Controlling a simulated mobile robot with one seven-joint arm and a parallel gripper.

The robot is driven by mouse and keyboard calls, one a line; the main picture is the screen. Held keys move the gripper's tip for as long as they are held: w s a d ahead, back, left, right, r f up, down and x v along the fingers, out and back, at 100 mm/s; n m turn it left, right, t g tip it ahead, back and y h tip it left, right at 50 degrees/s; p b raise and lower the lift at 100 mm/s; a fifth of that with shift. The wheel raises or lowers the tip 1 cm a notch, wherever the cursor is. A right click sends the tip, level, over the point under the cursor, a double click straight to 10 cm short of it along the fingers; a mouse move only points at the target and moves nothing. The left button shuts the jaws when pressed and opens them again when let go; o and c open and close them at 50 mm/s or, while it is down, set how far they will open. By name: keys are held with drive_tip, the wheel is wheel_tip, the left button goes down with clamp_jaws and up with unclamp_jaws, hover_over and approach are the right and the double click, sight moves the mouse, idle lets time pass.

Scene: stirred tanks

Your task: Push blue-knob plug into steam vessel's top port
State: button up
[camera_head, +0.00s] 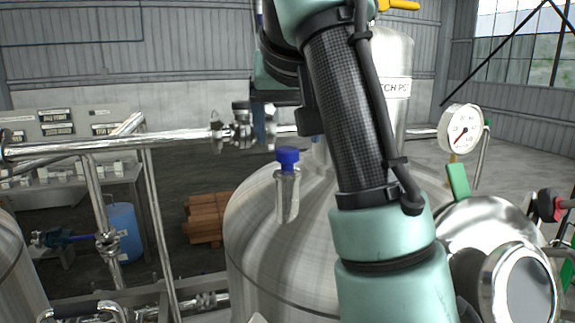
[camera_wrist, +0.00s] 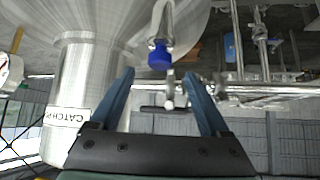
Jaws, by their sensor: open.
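The knob looks beyond the fingertips and I see no contact.
A steel catch pot (camera_head: 394,80) stands behind my arm. A pressure gauge (camera_head: 460,130) is at the right. A horizontal steel pipe (camera_head: 170,137) with fittings runs at the left. A blue drum (camera_head: 124,232) and wooden pallets (camera_head: 205,217) are on the floor beyond.

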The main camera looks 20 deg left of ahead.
drive_tip(key=shift+v, duration=1.9)
